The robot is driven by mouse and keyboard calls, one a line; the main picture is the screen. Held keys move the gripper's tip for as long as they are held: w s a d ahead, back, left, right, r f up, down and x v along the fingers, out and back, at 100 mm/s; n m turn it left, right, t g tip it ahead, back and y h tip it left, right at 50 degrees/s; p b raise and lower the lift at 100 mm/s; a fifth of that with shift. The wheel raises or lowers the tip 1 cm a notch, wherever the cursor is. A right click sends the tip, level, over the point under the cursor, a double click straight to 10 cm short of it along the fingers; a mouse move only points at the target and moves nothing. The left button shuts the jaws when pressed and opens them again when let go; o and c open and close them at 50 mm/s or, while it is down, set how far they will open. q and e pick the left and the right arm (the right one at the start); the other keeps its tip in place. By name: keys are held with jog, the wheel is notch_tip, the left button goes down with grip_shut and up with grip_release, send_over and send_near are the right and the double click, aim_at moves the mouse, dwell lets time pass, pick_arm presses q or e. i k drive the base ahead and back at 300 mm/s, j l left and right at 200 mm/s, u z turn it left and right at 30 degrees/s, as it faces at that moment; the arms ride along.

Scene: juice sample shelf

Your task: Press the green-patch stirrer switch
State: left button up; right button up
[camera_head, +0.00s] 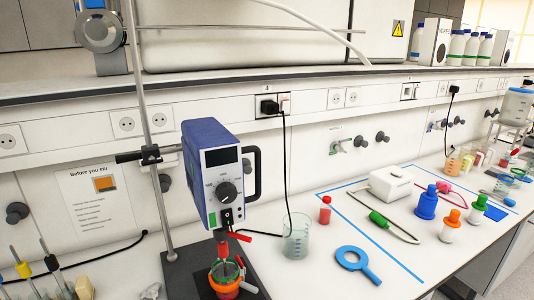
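The overhead stirrer (208,170) stands left of centre, blue and pale grey, clamped to a metal stand rod (150,120). Its front has a dark display (221,157) and a round black dial (226,192). Below the dial is a small black switch (227,216); whether it is on or off is too small to tell. A small green patch (212,219) shows at the stirrer's lower front edge, left of the switch. A beaker with orange-red contents (225,282) sits under the stirrer. Neither of my grippers is in view.
A clear beaker (295,238) and a red-capped vial (325,210) stand right of the stirrer. A printed notice (97,205) hangs at left. The bench front right of the stirrer is mostly clear.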

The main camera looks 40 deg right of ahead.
aim_at(226, 215)
jog(key=l, duration=0.9)
jog(key=k+l, duration=0.1)
jog(key=l, duration=0.8)
